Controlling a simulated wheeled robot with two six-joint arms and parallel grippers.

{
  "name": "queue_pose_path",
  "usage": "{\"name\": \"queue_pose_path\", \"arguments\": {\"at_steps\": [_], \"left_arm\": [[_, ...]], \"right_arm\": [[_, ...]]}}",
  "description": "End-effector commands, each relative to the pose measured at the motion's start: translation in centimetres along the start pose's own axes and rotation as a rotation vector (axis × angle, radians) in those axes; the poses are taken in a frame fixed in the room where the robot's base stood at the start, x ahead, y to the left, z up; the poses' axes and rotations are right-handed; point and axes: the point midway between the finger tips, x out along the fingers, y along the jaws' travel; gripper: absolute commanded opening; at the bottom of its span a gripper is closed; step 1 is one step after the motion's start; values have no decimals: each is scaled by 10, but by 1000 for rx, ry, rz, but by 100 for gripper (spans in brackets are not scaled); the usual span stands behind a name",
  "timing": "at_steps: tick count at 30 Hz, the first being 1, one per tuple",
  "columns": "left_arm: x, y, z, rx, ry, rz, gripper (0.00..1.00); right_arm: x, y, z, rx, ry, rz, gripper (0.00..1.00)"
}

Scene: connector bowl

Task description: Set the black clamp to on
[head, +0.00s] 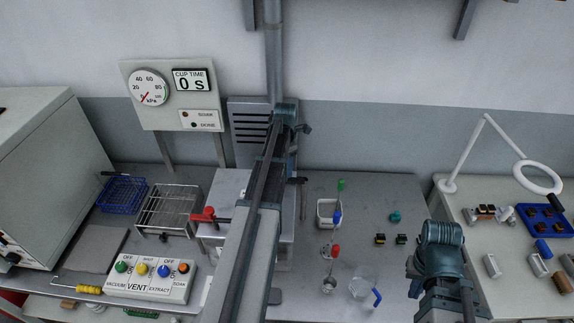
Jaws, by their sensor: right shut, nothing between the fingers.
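What appears to be the black clamp (303,183) is a small dark handle at the right edge of the grey metal block (287,222), just right of my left arm. It looks roughly upright, but its lower part is small and unclear. My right gripper (413,269) is shut and empty at the lower right, well to the right of the clamp and apart from it. My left gripper (303,128) shows only as a small dark end beside the wrist, above the clamp in the picture. Its fingers are unclear. My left arm hides the middle of the block.
A red-handled clamp (205,215) sits left of the block. A control box (150,277) with coloured knobs stands front left. A wire rack (168,208) and blue basket (123,194) stand behind it. A glass beaker (362,287) and white cup (328,214) stand on the right.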

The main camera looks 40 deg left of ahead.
Motion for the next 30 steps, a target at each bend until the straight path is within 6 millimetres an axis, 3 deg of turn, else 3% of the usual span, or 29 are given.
{"name": "queue_pose_path", "arguments": {"at_steps": [9, 26, 27, 30], "left_arm": [[0, -6, -5, -108, 0, 0, 0], [0, -7, -6, -130, 1, -1, 0], [0, -7, -6, -130, 1, -1, 48], [0, -7, -6, -129, 0, -1, 66]], "right_arm": [[0, 0, 0, 0, 0, 0, 0], [0, 0, 0, 0, 0, 0, 0], [0, 0, 0, 0, 0, 0, 0], [0, 0, 0, 0, 0, 0, 0]]}}
